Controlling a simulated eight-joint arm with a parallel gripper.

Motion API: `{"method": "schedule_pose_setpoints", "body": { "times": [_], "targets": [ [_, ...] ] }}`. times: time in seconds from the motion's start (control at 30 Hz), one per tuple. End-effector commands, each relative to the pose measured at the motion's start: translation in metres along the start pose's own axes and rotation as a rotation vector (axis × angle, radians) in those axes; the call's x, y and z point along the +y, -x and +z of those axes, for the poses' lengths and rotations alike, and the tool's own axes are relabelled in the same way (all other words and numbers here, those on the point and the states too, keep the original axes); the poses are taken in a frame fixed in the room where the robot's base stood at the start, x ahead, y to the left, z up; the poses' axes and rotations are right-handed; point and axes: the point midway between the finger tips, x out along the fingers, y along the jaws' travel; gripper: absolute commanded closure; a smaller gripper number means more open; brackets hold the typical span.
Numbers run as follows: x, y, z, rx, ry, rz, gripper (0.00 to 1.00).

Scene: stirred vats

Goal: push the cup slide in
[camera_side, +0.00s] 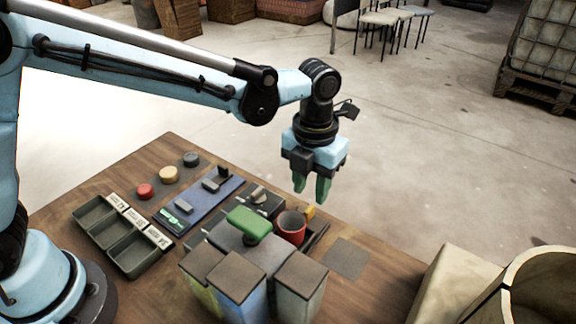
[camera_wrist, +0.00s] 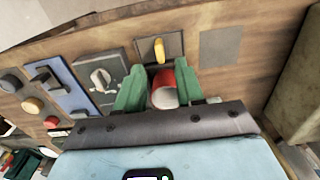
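The red cup (camera_side: 291,228) stands upright in a dark slide (camera_side: 316,236) beside the vats. It also shows in the wrist view (camera_wrist: 158,78), between my fingers in the picture. A yellow handle (camera_side: 309,211) is at the far side of the cup; in the wrist view the yellow handle (camera_wrist: 159,50) stands on a dark plate. My gripper (camera_side: 311,192) is open and empty, its green fingers pointing down. It hangs in the air above and beyond the cup, touching nothing. In the wrist view my gripper (camera_wrist: 160,80) partly hides the slide, so how far out it sits is unclear.
Vats (camera_side: 239,278) with brown lids stand at the front, a green piece (camera_side: 250,222) above them. A knob panel (camera_side: 262,201), a blue switch panel (camera_side: 222,189), trays (camera_side: 135,251) and round buttons (camera_side: 168,174) lie left. A flat grey square (camera_side: 345,258) lies right, with bare table around it.

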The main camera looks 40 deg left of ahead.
Motion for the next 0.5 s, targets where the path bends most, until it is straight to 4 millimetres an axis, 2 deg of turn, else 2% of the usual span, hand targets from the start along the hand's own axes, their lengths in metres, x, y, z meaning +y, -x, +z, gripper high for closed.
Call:
{"method": "schedule_pose_setpoints", "body": {
  "times": [0.03,0.2,0.33,0.5],
  "targets": [
    [0.0,-0.01,0.001,0.0,0.001,0.0,0.63],
    [0.0,-0.038,0.0,-0.001,0.001,0.0,0.63],
    [0.0,-0.053,0.0,-0.001,0.002,0.0,0.63],
    [0.0,-0.063,0.0,-0.001,0.002,0.0,0.63]
  ]
}}
